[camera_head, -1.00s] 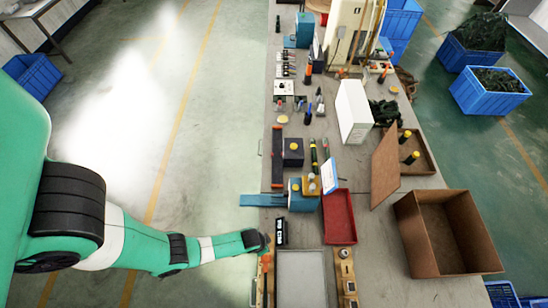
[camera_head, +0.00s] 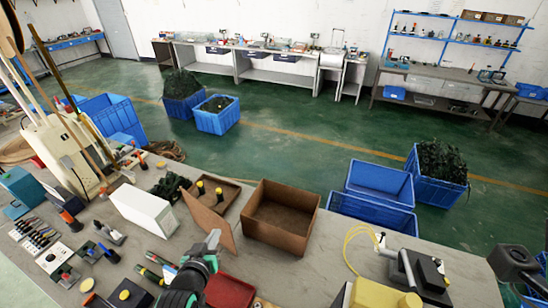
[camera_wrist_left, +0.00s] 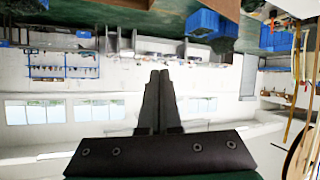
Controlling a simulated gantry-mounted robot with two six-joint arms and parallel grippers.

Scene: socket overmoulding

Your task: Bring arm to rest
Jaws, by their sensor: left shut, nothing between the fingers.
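My left gripper (camera_head: 213,237) is in the lower middle of the head view, with its fingers pointing up and away over the workbench (camera_head: 330,235). In the left wrist view the two dark fingers (camera_wrist_left: 160,73) stand together, shut with nothing between them. That view is upside down and has the far wall and windows behind the fingers.
Small tools crowd the bench's left side. A yellow and black device (camera_head: 385,292) is at the front right. Blue crates (camera_head: 378,184) stand on the floor beyond.

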